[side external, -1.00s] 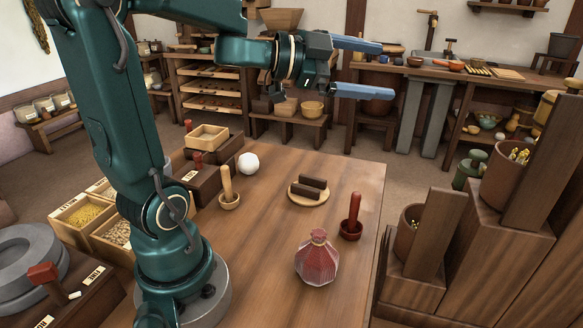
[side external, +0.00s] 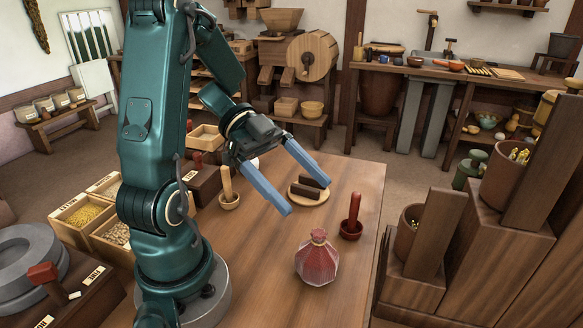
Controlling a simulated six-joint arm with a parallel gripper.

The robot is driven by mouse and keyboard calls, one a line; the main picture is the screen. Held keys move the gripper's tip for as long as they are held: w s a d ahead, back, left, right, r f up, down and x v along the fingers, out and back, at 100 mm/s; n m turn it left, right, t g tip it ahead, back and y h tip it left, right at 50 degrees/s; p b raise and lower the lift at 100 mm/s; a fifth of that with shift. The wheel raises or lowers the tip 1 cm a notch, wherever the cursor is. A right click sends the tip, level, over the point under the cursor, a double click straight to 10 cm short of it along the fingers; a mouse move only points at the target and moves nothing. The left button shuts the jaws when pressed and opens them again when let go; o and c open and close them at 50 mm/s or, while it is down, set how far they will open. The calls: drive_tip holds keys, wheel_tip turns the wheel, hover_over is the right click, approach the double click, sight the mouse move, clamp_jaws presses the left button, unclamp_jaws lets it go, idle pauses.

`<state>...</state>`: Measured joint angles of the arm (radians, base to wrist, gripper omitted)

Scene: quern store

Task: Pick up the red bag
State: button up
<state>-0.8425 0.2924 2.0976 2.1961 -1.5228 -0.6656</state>
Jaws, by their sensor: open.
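The red bag (side external: 317,260) stands upright on the wooden table (side external: 262,285), near its right front part. It is faceted, with a tied, narrow neck on top. My gripper (side external: 308,195) has two blue fingers spread wide apart with nothing between them. It hangs above the table, up and to the left of the bag in the picture, and points down and to the right. It does not touch the bag.
A dark red mortar with a pestle (side external: 351,228) stands close right behind the bag. A round board (side external: 300,196) with dark bars lies behind the fingers. A pale mortar with a pestle (side external: 228,195) stands left. Tall wooden blocks (side external: 424,240) rise at right. The table left of the bag is clear.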

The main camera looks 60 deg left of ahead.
approach(334, 275)
drive_tip(key=shift+d+f, duration=0.4)
drive_tip(key=shift+d, duration=0.05)
drive_tip(key=shift+x, duration=2.6)
drive_tip(key=c, duration=1.5)
drive_tip(key=shift+r, duration=0.2)
